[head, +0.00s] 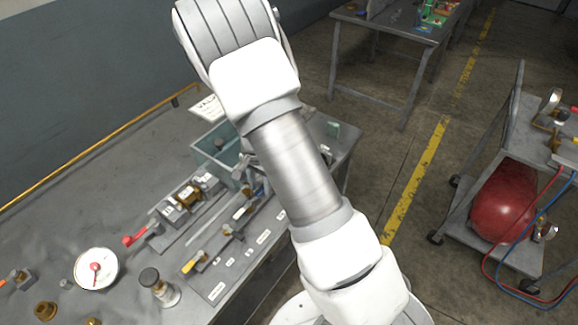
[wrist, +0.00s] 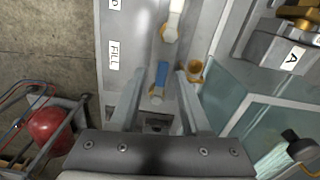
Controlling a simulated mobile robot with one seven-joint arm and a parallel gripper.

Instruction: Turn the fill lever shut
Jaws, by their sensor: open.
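The blue fill lever (wrist: 162,72) is on a grey valve panel in the wrist view, beside the "FILL" label (wrist: 114,54). My gripper (wrist: 160,84) is open, with one finger on each side of the lever. I cannot tell whether either finger touches it. In the head view my arm hides most of the gripper and this part of the panel.
A white-handled lever (wrist: 176,6) is farther up the panel, and a brass cup-like part (wrist: 194,70) is just right of the fingers. A green-grey bin (wrist: 233,112) stands close on the right. A cart with a red tank (head: 503,200) stands across the floor.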

